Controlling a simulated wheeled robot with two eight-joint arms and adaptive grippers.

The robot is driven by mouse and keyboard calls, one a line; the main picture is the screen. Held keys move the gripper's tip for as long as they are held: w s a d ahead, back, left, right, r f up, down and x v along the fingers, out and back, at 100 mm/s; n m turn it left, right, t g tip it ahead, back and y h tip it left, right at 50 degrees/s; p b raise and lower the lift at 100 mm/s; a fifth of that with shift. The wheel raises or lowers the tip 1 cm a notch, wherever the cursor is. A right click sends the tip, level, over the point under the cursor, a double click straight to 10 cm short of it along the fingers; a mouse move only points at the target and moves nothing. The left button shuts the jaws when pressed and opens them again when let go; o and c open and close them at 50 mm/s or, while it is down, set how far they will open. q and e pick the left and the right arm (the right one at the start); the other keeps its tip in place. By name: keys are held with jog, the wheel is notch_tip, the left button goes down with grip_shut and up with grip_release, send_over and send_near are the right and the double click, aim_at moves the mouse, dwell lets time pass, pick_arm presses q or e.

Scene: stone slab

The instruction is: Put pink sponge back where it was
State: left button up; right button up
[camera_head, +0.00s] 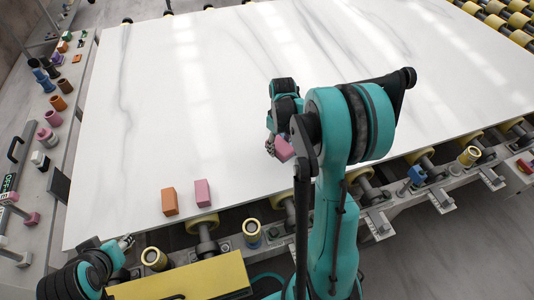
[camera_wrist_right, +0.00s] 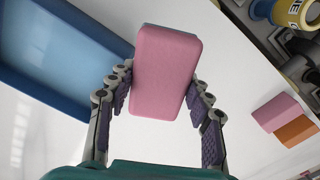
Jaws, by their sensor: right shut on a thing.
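A pink sponge (camera_head: 284,149) is held by my right gripper (camera_head: 271,146) above the white slab. In the right wrist view the pink sponge (camera_wrist_right: 165,72) sits between the two fingers of the right gripper (camera_wrist_right: 158,98), which is shut on it. A second pink block (camera_head: 202,193) stands on the slab near its front edge, close beside an orange block (camera_head: 169,202). Both show at the right of the right wrist view, the pink block (camera_wrist_right: 277,112) and the orange block (camera_wrist_right: 298,131). My left gripper (camera_head: 127,242) is low at the left, by the slab's front edge, too small to read.
The white slab (camera_head: 180,100) is mostly bare. A blue tray (camera_wrist_right: 55,85) lies on the left of the right wrist view; I cannot make it out in the head view. Rollers (camera_head: 207,240) line the front edge. A grey side ledge (camera_head: 55,150) holds several small coloured objects.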

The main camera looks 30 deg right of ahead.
jog(key=b, duration=0.2)
send_over(262, 156)
notch_tip(262, 156, down, 4)
jog(key=shift+s+f, duration=0.1)
jog(key=shift+f, duration=0.1)
jog(key=shift+f+b, duration=0.75)
jog(key=shift+f, duration=1.3)
jog(key=o, duration=1.2)
jog(key=shift+f, duration=0.1)
